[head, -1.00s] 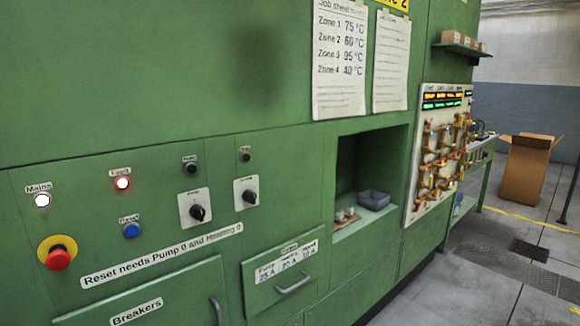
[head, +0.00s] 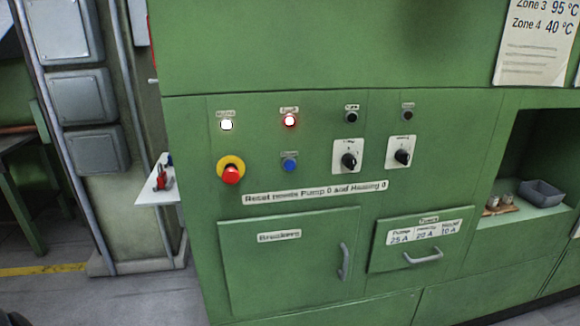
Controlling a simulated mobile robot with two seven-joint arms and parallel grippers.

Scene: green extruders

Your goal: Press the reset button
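The blue reset button (head: 290,165) is on the green machine's front panel, right of the red emergency stop (head: 231,174) on its yellow ring. Above are a lit white lamp (head: 226,125) and a glowing red lamp (head: 290,120). Two black rotary switches, the pump one (head: 349,160) and the heating one (head: 402,157), sit to the right on white plates. A label strip (head: 316,192) below reads "Reset needs Pump 0 and Heating 0". Both knobs look tilted; their exact settings are too small to read. Neither gripper shows.
Below are a closed breakers door (head: 290,270) and a closed drawer (head: 421,240) with handles. At right, a recess holds a grey bin (head: 542,193). A small white shelf (head: 157,188) juts out at the left. Grey floor is open at lower left.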

